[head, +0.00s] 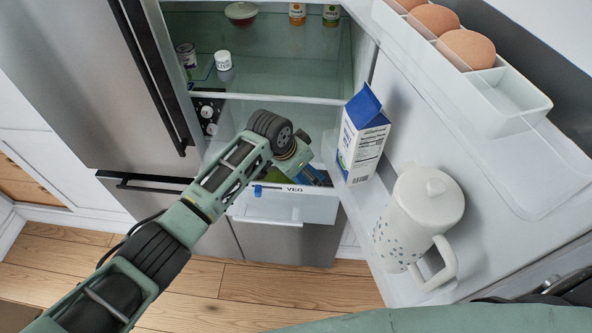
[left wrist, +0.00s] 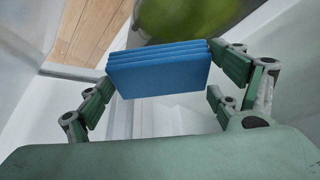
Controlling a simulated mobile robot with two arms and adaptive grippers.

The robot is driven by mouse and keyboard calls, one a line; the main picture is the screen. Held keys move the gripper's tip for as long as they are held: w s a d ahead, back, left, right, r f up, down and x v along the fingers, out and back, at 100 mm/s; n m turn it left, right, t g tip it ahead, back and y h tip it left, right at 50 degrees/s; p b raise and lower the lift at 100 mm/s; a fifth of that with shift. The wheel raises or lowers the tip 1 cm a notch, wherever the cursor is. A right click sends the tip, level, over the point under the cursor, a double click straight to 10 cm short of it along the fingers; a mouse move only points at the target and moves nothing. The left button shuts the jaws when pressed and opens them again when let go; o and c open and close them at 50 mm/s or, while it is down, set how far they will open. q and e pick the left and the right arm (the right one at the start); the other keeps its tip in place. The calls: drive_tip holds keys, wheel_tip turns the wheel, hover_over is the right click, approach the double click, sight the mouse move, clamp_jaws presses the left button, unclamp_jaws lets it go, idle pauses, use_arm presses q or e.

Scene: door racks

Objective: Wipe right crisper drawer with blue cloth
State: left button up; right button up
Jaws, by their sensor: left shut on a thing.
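The pulled-out crisper drawer (head: 268,208) marked VEG is low in the fridge in the head view. My left gripper (head: 312,174) reaches down into the drawer area from the left; its wrist hides part of the drawer. In the left wrist view, my left gripper (left wrist: 160,82) is shut on the folded blue cloth (left wrist: 160,66), with fingers at its two ends. A large green item (left wrist: 185,18) lies beyond the cloth. Whether the cloth touches the drawer surface, I cannot tell. My right gripper is out of view.
The open fridge door on the right holds a blue-and-white carton (head: 361,137), a white dotted pitcher (head: 415,215) and an egg tray (head: 510,97). A shelf (head: 275,98) spans above the drawer. The wooden floor (head: 290,287) in front is clear.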

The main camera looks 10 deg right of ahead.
use_arm(q)
drive_tip(key=shift+w+d+b, duration=0.1)
drive_tip(key=shift+w+b, duration=0.35)
drive_tip(key=shift+w, duration=0.45)
drive_tip(key=shift+r, duration=0.1)
drive_tip(key=shift+w+a+r+p, duration=0.15)
drive_tip(key=shift+a+p, duration=0.2)
drive_tip(key=shift+a, duration=0.2)
drive_tip(key=shift+w+a+p, duration=0.2)
drive_tip(key=shift+a+p, duration=0.15)
drive_tip(key=shift+a, duration=0.45)
drive_tip(key=shift+w+a, duration=0.2)
drive_tip(key=shift+a, duration=0.25)
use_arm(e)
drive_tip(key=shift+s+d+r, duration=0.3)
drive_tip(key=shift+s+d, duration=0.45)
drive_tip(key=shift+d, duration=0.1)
